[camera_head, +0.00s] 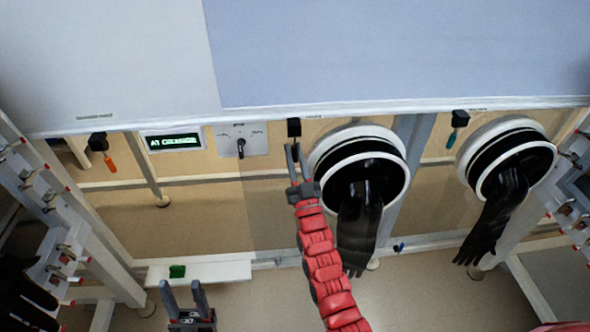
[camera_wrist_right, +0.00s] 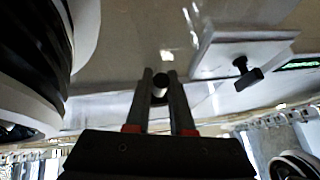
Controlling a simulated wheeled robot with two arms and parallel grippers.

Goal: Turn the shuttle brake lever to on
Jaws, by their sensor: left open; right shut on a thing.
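My right gripper (camera_head: 294,150) is at the front panel, below a small black mount (camera_head: 294,127) left of the middle glove port. The right wrist view shows its fingers closed around a dark round handle with a pale end (camera_wrist_right: 160,84). This seems to be a lever handle on that mount. I cannot read a label naming it the shuttle brake lever, and my fingers hide most of it. Similar mounts carry an orange handle (camera_head: 110,163) at left and a teal handle (camera_head: 450,139) at right, both hanging down. My left gripper (camera_head: 183,290) is open and empty, low over the floor.
Glove ports (camera_head: 318,150) with hanging black gloves (camera_head: 358,230) stand close on the right.

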